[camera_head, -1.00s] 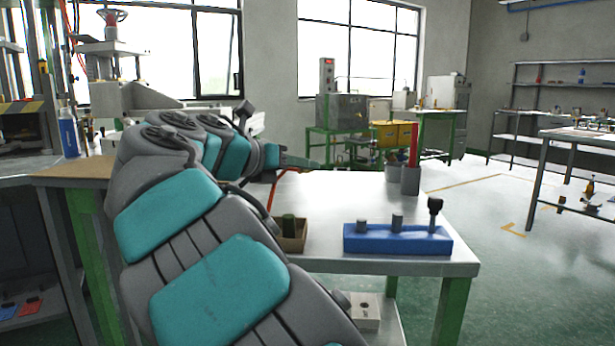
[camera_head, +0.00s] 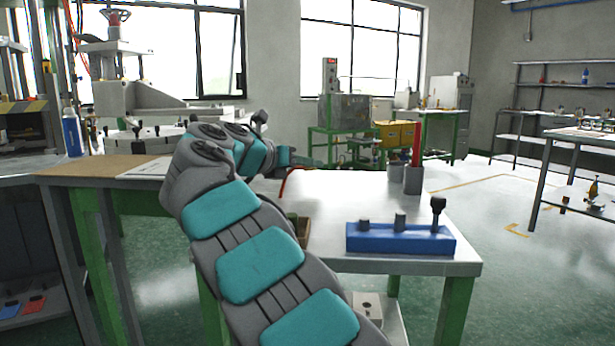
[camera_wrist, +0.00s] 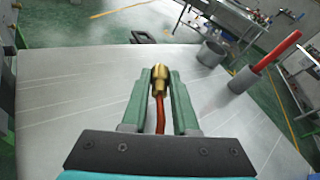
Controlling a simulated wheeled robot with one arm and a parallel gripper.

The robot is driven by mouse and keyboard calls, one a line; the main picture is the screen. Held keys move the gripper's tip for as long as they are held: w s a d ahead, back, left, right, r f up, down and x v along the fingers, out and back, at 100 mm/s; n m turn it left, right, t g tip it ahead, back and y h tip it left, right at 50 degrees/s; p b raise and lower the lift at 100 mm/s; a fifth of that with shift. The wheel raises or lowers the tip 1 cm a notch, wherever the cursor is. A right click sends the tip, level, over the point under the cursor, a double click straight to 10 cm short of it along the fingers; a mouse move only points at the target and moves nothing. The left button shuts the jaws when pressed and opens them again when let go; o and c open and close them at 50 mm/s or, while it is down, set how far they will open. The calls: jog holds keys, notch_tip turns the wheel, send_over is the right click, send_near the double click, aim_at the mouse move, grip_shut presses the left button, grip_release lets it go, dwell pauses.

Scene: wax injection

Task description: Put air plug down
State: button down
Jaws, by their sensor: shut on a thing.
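My gripper (camera_wrist: 160,82) is shut on the air plug (camera_wrist: 159,78), a brass fitting held between its green fingers in the wrist view. A red-orange hose (camera_wrist: 160,112) runs from the plug back between the fingers. The plug is over the light metal tabletop (camera_wrist: 70,100); I cannot tell its exact height. In the head view my gripper (camera_head: 318,165) is small and reaches over the far side of the table (camera_head: 330,210), and the plug is too small to make out there.
A blue block (camera_head: 385,240) with pegs stands at the table's front right. A grey cup (camera_head: 413,181) with a red rod stands at the back right, beside another grey cup (camera_head: 395,172). A brown box (camera_head: 303,230) sits left of the block. The middle of the tabletop is clear.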

aim_at(308, 186)
notch_tip(308, 186, down, 2)
jog(key=shift+f+b, duration=0.15)
jog(key=shift+b, duration=0.15)
jog(key=shift+f+p, duration=0.2)
jog(key=shift+p, duration=0.1)
jog(key=shift+f, duration=0.35)
jog(key=c, duration=0.7)
grip_release()
jog(key=shift+f, duration=0.1)
